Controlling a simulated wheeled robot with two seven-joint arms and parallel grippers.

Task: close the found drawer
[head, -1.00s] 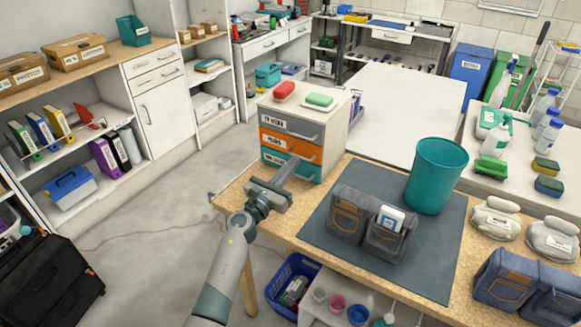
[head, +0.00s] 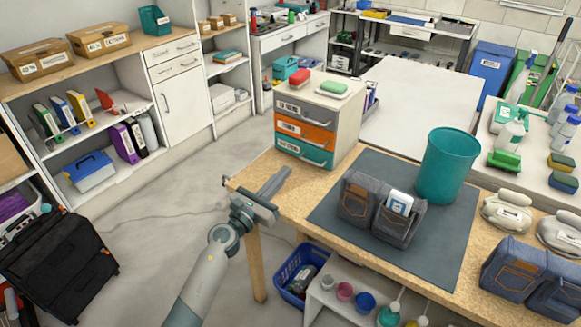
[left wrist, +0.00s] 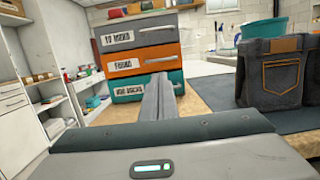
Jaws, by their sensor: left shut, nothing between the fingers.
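The small drawer unit stands on the wooden table's far left corner. Its orange FOUND drawer (head: 304,131) is the middle one, between a grey drawer (head: 303,111) and a teal drawer (head: 304,152). In the left wrist view the orange front (left wrist: 122,64) looks about flush with the grey and teal fronts. My left gripper (head: 284,175) is shut and empty, in front of the unit and apart from it. In the left wrist view its fingers (left wrist: 160,84) point at the drawers and cover part of the teal front. My right gripper is not in view.
A denim organizer (head: 380,211) and a teal bin (head: 447,165) stand on a dark mat (head: 330,215) to the right. The floor left of the table is open.

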